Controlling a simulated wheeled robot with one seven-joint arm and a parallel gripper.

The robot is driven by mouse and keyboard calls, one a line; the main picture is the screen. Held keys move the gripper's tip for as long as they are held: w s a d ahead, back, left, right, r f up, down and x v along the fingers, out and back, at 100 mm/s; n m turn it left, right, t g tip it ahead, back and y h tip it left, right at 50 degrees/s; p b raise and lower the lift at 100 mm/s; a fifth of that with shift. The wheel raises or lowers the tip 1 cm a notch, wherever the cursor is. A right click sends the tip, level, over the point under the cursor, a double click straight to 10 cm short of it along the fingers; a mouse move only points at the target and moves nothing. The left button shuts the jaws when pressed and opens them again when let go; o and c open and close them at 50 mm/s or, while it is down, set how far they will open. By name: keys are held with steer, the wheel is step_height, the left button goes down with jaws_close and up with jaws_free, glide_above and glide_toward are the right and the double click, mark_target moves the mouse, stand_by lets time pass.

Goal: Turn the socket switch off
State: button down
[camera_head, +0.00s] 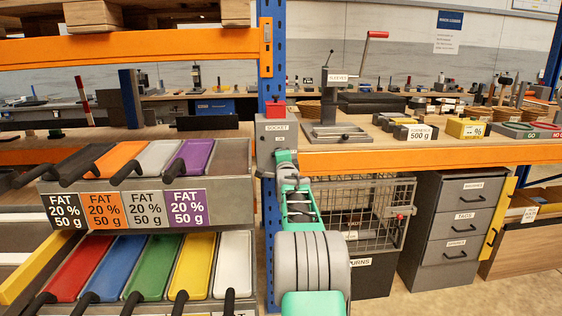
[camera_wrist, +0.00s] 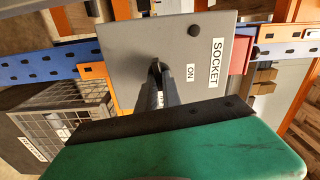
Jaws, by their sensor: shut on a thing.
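The socket box (camera_head: 277,133) is a grey box labelled SOCKET, fixed to the blue post beside the orange beam. In the wrist view the socket box (camera_wrist: 122,42) fills the upper middle, turned sideways, with an ON label beside the switch. My gripper (camera_head: 284,157) reaches up to the lower front of the box. In the wrist view my gripper (camera_wrist: 157,72) has its dark fingers closed together at the switch on the box face. The fingers hide most of the switch, so its position cannot be told.
A red block (camera_head: 275,108) sits on top of the box. A press stand (camera_head: 337,120) is on the shelf to the right. Trays with FAT labels (camera_head: 125,209) stand close on the left. A wire basket (camera_head: 362,212) is below right.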

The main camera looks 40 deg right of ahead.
steer(key=shift+f+m, duration=0.1)
steer(key=shift+m, duration=0.5)
steer(key=shift+b, duration=0.3)
steer(key=c, duration=1.5)
jaws_free()
steer(key=v, duration=0.7)
steer(key=shift+s+a, duration=0.25)
steer(key=shift+s, duration=0.05)
